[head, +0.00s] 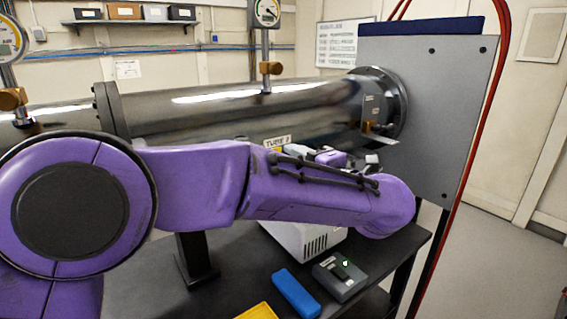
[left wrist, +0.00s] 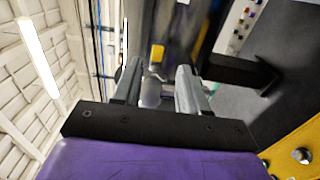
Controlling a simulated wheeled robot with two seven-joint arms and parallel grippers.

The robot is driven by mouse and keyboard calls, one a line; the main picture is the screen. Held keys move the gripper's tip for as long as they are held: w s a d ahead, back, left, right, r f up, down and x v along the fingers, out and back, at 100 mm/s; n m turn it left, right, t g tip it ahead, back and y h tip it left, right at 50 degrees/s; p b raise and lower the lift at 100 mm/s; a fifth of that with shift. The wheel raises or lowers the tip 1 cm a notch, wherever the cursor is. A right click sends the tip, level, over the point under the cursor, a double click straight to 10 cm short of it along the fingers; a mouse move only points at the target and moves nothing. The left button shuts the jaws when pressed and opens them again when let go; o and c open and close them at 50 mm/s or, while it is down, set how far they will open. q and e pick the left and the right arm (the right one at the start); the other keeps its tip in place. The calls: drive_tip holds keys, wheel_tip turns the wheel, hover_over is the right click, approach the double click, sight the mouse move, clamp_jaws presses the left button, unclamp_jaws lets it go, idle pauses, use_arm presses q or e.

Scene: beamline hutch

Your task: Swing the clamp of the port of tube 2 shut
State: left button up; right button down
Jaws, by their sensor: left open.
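Tube 2 (head: 230,115) is a dark, shiny horizontal pipe with a "TUBE 2" label, ending in a round flange at the grey upright plate. A small brass-coloured part with a pale plate (head: 380,138) sits at its right end; I cannot tell whether it belongs to the port clamp. My left arm crosses in front of the tube, and the forearm mostly hides the gripper in the head view. In the left wrist view my left gripper (left wrist: 157,84) is open, its two grey fingers apart. A blurred silvery part (left wrist: 151,92) shows between them, with a yellow patch beyond. My right gripper is out of view.
The grey upright plate (head: 425,110) stands at the right, with red cables along its edge. On the dark bench (head: 240,272) below are a white vented box (head: 300,240), a dark device with a green light (head: 341,276) and a blue block (head: 296,292). Dial gauges (head: 266,14) rise above the tube.

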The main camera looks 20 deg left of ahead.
use_arm(q)
drive_tip(key=shift+w+a+f, duration=0.1)
drive_tip(key=shift+a, duration=0.2)
drive_tip(key=shift+d, duration=0.1)
drive_tip(key=c, duration=0.4)
drive_tip(key=shift+s+d+f+m+t+h+p, duration=0.15)
drive_tip(key=shift+d+m+t+h+p, duration=0.1)
drive_tip(key=shift+d, duration=0.4)
drive_tip(key=shift+s+d+f+m+t+h+p, duration=0.15)
drive_tip(key=shift+d+h, duration=0.1)
drive_tip(key=shift+d, duration=0.35)
clamp_jaws()
drive_tip(key=t, duration=0.1)
approach(277, 151)
drive_tip(key=shift+m, duration=0.3)
drive_tip(key=p+x, duration=0.6)
drive_tip(key=shift+w+a+p, duration=0.1)
drive_tip(key=shift+w+p, duration=0.05)
drive_tip(key=shift+p, duration=0.25)
drive_tip(key=shift+w+a+f, duration=0.1)
drive_tip(key=shift+w+a, duration=0.05)
drive_tip(key=shift+a, duration=0.05)
